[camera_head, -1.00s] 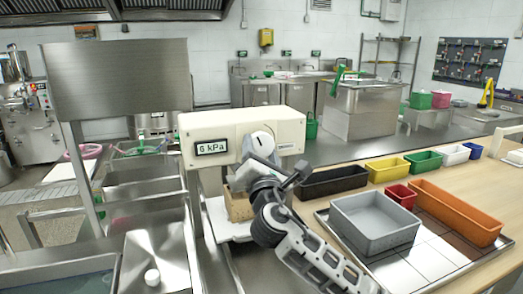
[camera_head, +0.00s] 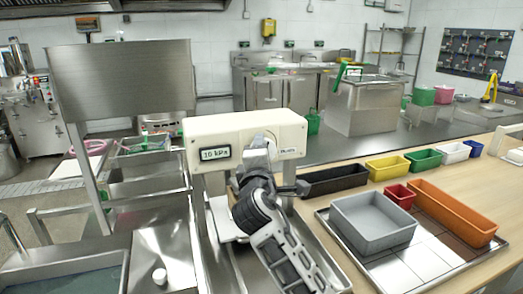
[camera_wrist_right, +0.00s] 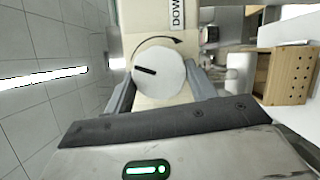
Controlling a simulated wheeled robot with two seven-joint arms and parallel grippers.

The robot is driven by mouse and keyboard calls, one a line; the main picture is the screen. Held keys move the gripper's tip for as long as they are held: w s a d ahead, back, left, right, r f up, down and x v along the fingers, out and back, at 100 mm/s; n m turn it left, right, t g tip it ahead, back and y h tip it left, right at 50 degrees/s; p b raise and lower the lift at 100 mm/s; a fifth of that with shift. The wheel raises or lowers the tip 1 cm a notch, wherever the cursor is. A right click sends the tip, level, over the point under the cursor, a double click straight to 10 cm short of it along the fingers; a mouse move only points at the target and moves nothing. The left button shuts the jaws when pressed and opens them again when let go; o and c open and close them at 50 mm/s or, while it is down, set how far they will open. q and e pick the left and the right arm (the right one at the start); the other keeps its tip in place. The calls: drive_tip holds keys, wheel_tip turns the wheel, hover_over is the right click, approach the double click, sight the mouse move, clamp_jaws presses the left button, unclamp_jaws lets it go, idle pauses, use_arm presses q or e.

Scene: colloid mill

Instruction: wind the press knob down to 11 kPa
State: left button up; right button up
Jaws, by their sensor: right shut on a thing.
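The cream press (camera_head: 215,129) stands in the middle of the head view. Its display (camera_head: 215,154) reads 10 kPa. The press knob is a white round disc with a black mark, seen in the right wrist view (camera_wrist_right: 158,74), beside a curved arrow and a label reading "DOW", cut off by the frame edge. My right gripper (camera_head: 258,145) is at the front of the press, shut on the knob, with one finger on each side of it in the right wrist view (camera_wrist_right: 160,90). In the head view the gripper mostly hides the knob. My left gripper is not in view.
A wooden block with holes (camera_wrist_right: 288,75) sits under the press. Right of it are a black bin (camera_head: 335,180), a grey bin (camera_head: 372,240) on a tray, a red bin (camera_head: 400,196) and an orange bin (camera_head: 452,212). Steel basins (camera_head: 150,187) stand at left.

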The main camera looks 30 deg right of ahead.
drive_tip(key=shift+m, duration=0.4)
drive_tip(key=o, duration=1)
